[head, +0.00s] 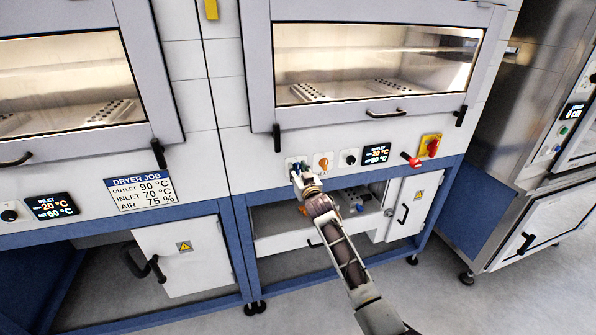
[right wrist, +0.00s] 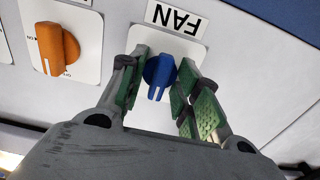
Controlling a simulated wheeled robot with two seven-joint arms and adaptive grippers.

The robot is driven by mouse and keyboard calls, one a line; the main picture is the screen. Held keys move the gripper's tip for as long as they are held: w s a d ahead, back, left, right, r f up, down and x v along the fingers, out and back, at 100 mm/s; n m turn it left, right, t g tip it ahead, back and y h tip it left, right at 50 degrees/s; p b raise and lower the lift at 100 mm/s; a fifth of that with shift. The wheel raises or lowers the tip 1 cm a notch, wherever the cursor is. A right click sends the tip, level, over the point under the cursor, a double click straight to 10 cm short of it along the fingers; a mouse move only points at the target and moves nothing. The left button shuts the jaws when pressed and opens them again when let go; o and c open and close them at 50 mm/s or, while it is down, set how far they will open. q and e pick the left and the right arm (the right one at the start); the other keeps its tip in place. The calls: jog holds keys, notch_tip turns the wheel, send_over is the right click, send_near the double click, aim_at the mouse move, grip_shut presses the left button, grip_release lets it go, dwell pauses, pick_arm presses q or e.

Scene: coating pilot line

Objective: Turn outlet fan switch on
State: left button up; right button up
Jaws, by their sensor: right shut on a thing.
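The blue fan switch (right wrist: 159,72) is a knob on a white plate under an upside-down "FAN" label (right wrist: 177,17) in the right wrist view. Its white mark points toward the bottom of that picture. My right gripper (right wrist: 163,80) has its green-padded fingers on either side of the knob and is shut on it. In the head view the right gripper (head: 298,174) is at the left end of the right dryer's control row, partly covering the blue switch (head: 296,167). My left gripper is not in view.
An orange switch (head: 323,164) sits just right of the blue one, then a black knob (head: 350,158), a display (head: 376,155), a red handle (head: 411,160) and a red-yellow switch (head: 430,147). A "DRYER JOB" sign (head: 141,189) hangs at left. An open bay lies below the panel.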

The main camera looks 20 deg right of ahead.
dwell(0.4)
jog(key=m+p, duration=0.1)
jog(key=m, duration=0.3)
jog(key=m+p, duration=0.1)
jog(key=m, duration=0.2)
jog(key=shift+m+p, duration=0.4)
jog(key=shift+m, duration=0.6)
jog(key=m+p, duration=0.1)
jog(key=m, duration=0.2)
jog(key=shift+m, duration=0.3)
jog(key=m, duration=0.4)
jog(key=shift+m+p, duration=0.3)
jog(key=o, duration=1.2)
jog(key=shift+o, duration=0.2)
